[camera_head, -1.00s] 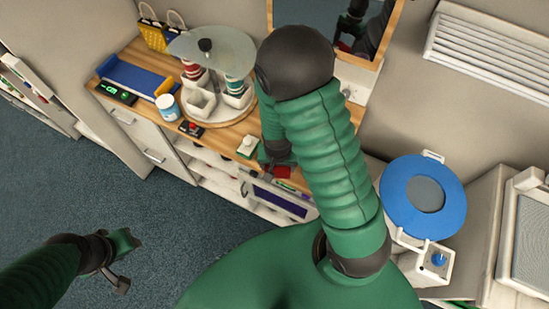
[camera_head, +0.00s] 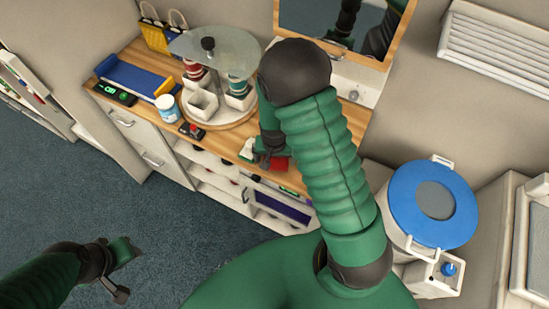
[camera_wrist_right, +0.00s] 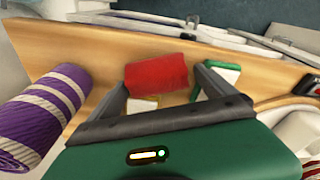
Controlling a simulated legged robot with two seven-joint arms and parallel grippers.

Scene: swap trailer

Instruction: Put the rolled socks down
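The rolled socks look like a red bundle (camera_wrist_right: 157,76) between the two fingertips of my right gripper (camera_wrist_right: 160,85) in the right wrist view. The fingers stand well apart, with the bundle filling the gap at their tips. The head view shows my right gripper (camera_head: 268,158) over the front part of the wooden counter (camera_head: 232,138), with the red bundle (camera_head: 279,164) at it. Whether the bundle touches the wood is unclear. My left gripper (camera_head: 118,262) hangs over the floor at lower left, away from the counter; its opening is unclear.
A green-and-white block (camera_wrist_right: 218,76) lies by the right fingertip. A purple-and-white striped roll (camera_wrist_right: 45,108) is at left in the wrist view. A two-level round stand (camera_head: 213,50), a white jar (camera_head: 168,108) and a blue tray (camera_head: 137,76) occupy the counter's left part.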

